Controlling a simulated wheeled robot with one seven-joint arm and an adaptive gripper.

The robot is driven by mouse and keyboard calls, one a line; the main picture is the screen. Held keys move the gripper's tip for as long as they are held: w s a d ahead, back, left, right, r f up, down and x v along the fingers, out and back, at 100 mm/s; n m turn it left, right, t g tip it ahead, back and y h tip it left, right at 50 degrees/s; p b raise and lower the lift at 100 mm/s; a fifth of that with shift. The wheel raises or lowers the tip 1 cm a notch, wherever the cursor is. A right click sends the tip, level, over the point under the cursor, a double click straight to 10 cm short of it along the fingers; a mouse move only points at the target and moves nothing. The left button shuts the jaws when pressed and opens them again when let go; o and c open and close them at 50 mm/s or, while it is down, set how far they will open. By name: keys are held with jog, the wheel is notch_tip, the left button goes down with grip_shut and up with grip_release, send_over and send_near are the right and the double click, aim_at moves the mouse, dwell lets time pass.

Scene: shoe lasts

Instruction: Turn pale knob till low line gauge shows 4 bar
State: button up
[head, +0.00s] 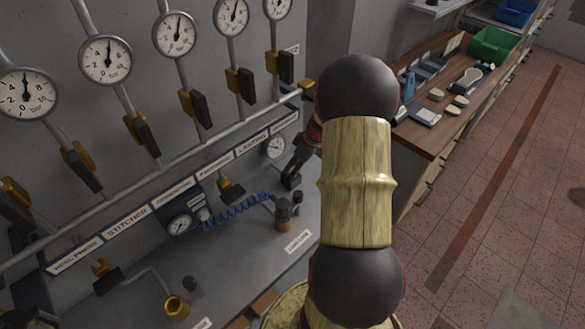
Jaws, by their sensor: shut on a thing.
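My gripper (291,180) is dark and partly behind my own arm. It is low at the wall panel, just below and right of a small white gauge (275,147). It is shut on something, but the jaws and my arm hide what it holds. A second small gauge (180,224) is further left, with a pale grey part (198,208) at its upper right. I cannot tell whether that part is the pale knob. Neither small gauge's needle can be read surely, and I cannot tell which is the low line gauge.
Several large gauges (105,60) and black-handled valves (141,134) line the sloping pipes above.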

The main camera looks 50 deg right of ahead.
jog(key=m+h+b, duration=0.1)
jog(key=m, duration=0.1)
jog(key=shift+a+m+b, duration=0.1)
jog(key=shift+m+b, duration=0.3)
jog(key=shift+m+h, duration=0.6)
jog(key=shift+m, duration=1)
jog(key=o, duration=1)
jog(key=shift+o, duration=0.8)
jog(key=v, duration=1.2)
jog(key=shift+s+a, duration=0.1)
jog(key=shift+a, duration=0.05)
